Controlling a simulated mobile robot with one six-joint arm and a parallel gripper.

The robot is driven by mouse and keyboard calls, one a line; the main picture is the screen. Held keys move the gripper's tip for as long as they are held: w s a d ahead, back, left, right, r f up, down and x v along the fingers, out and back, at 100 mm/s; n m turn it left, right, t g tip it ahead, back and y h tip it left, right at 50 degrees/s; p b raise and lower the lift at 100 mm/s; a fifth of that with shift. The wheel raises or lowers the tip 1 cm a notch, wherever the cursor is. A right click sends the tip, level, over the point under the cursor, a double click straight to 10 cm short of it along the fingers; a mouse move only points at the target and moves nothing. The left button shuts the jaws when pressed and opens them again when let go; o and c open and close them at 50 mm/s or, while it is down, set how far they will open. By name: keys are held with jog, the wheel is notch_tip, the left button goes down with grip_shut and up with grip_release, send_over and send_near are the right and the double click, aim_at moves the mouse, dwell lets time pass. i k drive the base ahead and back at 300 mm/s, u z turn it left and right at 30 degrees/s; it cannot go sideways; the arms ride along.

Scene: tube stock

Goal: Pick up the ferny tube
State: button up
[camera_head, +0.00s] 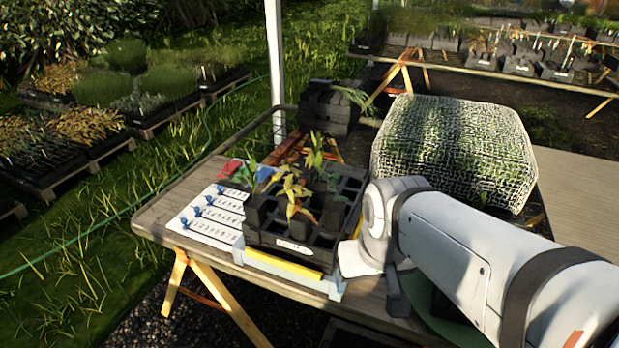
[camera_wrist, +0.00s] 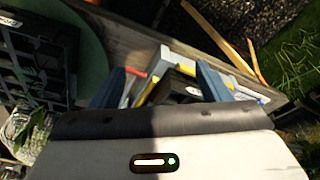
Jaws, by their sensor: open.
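A black tube crate (camera_head: 290,252) with a white front label stands on a pale blue base (camera_head: 335,288) on the bench. Several seedlings rise from dark tubes in it. A small plant with green leaves (camera_head: 244,175) is at the left, a yellow-brown one (camera_head: 293,192) in the middle, and an upright green one (camera_head: 315,156) behind. I cannot tell surely which is the ferny tube. My gripper (camera_wrist: 163,88) is open and empty in the wrist view; part of the black crate (camera_wrist: 182,88) shows between its fingers. In the head view my arm's end is just right of the crate.
A white numbered board (camera_head: 212,213) lies left of the crate on the wooden bench (camera_head: 160,212). A mesh-covered mound (camera_head: 455,150) stands behind my arm. A green round mat (camera_wrist: 88,45) and another black crate (camera_wrist: 35,62) show in the wrist view.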

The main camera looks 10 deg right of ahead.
aim_at(334, 210)
jog(key=z, duration=2.8)
jog(key=k, duration=1.3)
jog(key=u, duration=1.75)
jog(key=i, duration=1)
